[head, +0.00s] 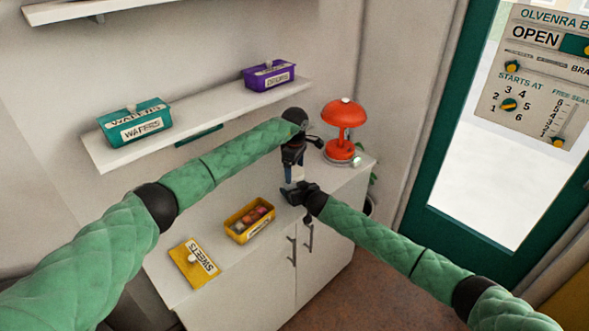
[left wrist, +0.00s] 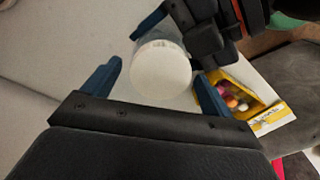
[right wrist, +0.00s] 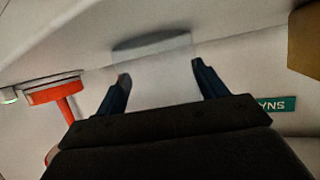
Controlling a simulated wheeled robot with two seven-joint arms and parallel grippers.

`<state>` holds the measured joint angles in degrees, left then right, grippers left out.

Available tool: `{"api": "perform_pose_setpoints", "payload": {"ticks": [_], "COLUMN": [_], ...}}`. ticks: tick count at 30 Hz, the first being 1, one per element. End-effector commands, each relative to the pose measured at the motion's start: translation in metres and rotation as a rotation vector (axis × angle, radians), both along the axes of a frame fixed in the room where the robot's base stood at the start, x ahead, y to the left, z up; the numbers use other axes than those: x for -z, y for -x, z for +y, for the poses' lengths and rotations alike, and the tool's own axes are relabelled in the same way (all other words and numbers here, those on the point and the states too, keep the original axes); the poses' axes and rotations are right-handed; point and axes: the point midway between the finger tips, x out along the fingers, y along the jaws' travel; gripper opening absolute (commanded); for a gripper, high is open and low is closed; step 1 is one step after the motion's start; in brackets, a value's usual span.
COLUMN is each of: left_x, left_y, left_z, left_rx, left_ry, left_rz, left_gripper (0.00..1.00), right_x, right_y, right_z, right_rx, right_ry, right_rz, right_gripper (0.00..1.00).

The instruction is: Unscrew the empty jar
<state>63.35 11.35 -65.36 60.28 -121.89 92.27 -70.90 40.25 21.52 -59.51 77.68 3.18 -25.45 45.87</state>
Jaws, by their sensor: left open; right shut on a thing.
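The jar (head: 297,174) is see-through with nothing visible inside, and it shows small between my two grippers in the head view. My right gripper (head: 292,192) is shut on the jar's clear body, which also shows between its fingers in the right wrist view (right wrist: 158,75). The jar's round white lid (left wrist: 161,73) faces the left wrist camera. My left gripper (head: 288,170) is open above the jar. In the left wrist view its blue fingers stand on either side of the lid, with gaps to it. The jar's far side is hidden.
A yellow sweets box (head: 234,232) with several coloured balls stands open on the white cabinet (head: 215,285), its lid (head: 203,273) beside it. A red lamp (head: 336,117) stands behind the grippers. The wall shelf (head: 205,112) bears a green wafers box (head: 155,128) and a purple drops box (head: 283,81).

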Motion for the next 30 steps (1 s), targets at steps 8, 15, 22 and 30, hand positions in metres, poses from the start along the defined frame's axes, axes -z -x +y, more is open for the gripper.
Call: {"api": "perform_pose_setpoints", "payload": {"ticks": [8,15,22,30], "left_x": [-0.015,-0.041,-0.059,-0.071], "left_y": [0.0,0.0,-0.001,0.0], "left_z": [0.0,0.0,0.0,0.0], "left_rx": [0.001,0.0,0.0,0.0], "left_ry": [-0.001,-0.001,0.001,0.0], "left_rz": [-0.001,-0.001,-0.002,0.003], "left_gripper": [0.85,0.85,0.82,0.82], "right_x": [0.0,0.001,0.0,0.001], "right_y": [0.0,0.0,0.0,0.0], "right_z": [0.0,0.0,0.0,0.0], "right_rx": [0.0,0.0,0.0,0.0], "right_ry": [0.0,0.0,0.0,0.0], "right_rz": [0.001,0.001,0.001,0.0], "right_gripper": [0.07,0.07,0.07,0.07]}}
